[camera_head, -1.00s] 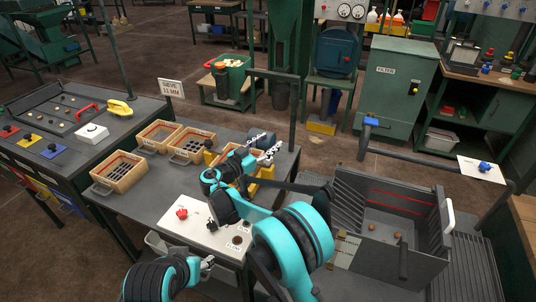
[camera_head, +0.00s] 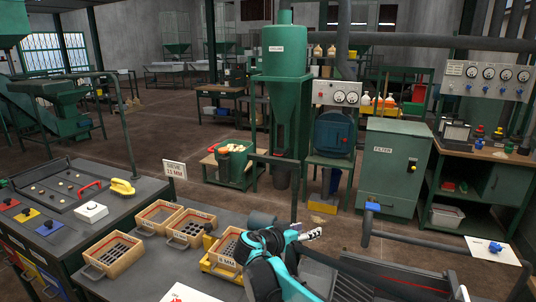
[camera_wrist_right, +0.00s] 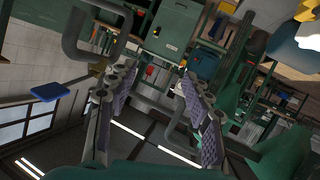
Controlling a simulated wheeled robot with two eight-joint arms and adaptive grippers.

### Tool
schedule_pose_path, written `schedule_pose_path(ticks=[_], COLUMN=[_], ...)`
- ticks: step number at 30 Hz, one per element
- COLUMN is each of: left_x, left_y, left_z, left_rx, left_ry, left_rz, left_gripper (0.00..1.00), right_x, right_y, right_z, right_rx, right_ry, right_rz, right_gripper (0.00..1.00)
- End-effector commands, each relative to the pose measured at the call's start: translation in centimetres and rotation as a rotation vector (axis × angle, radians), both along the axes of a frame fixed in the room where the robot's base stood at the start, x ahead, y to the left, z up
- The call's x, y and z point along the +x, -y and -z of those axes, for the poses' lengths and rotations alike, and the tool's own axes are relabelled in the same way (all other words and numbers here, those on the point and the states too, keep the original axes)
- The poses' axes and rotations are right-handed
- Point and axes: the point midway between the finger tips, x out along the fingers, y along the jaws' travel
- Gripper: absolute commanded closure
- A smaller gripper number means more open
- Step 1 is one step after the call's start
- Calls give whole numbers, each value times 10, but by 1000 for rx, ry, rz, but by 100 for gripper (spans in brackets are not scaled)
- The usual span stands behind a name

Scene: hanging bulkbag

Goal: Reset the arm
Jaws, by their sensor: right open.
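My right arm (camera_head: 275,265), teal and black, rises from the bottom edge in the head view. Its gripper (camera_head: 314,233) points right above the dark table and holds nothing I can see. In the right wrist view the two finger pads of the right gripper (camera_wrist_right: 158,95) stand apart with nothing between them. My left gripper is out of view.
Wooden sieve boxes (camera_head: 111,253) stand on the table (camera_head: 205,272), beside a control console (camera_head: 60,213). A dark bin (camera_head: 385,285) and grey pipe (camera_head: 410,240) lie to the right. A green filter cabinet (camera_head: 392,168) stands behind. Open floor separates them.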

Motion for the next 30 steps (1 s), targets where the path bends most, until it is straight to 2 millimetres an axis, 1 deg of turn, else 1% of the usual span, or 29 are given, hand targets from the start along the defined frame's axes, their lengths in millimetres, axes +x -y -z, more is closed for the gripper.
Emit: schedule_pose_path(ticks=[1, 2, 3, 5, 6, 8, 9, 11, 12, 13, 15, 18, 21, 24, 27, 30], left_x=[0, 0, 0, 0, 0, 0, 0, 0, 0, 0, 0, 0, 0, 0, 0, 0], left_y=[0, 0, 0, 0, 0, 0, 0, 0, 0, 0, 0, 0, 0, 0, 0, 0], left_z=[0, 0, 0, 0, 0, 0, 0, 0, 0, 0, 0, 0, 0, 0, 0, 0], left_rx=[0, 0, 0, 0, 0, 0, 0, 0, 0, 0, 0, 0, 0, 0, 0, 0], left_ry=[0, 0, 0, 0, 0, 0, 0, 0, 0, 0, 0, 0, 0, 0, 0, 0], left_rz=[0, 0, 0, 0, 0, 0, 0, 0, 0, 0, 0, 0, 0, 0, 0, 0], left_gripper=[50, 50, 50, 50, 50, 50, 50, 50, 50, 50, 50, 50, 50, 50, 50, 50], right_x=[-22, -34, -50, -77, -95, -123, -143, -171, -190, -204, -235, -274, -302, -319, -328, -330], right_y=[22, 31, 43, 57, 66, 76, 81, 86, 88, 89, 88, 83, 76, 69, 64, 63], right_z=[0, 1, 3, 8, 12, 19, 24, 33, 39, 44, 56, 73, 88, 98, 104, 105], right_rx=[23, 36, 55, 87, 109, 144, 168, 203, 228, 244, 285, 333, 370, 391, 401, 403], right_ry=[-69, -110, -162, -235, -280, -339, -375, -420, -445, -461, -490, -507, -507, -497, -491, -489], right_rz=[-10, -22, -39, -71, -94, -135, -164, -212, -245, -271, -333, -419, -492, -543, -573, -581], right_gripper=[50, 50, 50, 50, 50, 50, 50, 50, 50, 50, 50, 50, 50, 50, 50, 50])
